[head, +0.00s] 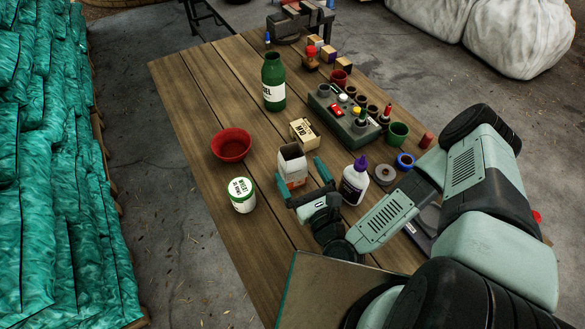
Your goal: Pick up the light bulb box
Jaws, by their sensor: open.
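A small upright white box (291,163) with an orange lower part and a dark, open-looking top stands on the wooden table; it looks like the light bulb box, though no label on it is readable. My gripper (301,179) is open at its near side, one finger to the left and one to the right of the box's lower part. I cannot tell whether either finger touches it. The gripper hides part of the box's base.
A white jar with a green lid (241,194) and a red bowl (231,145) stand to the left. A tan printed box (303,132) is just behind. A white glue bottle (355,183) stands close at right.

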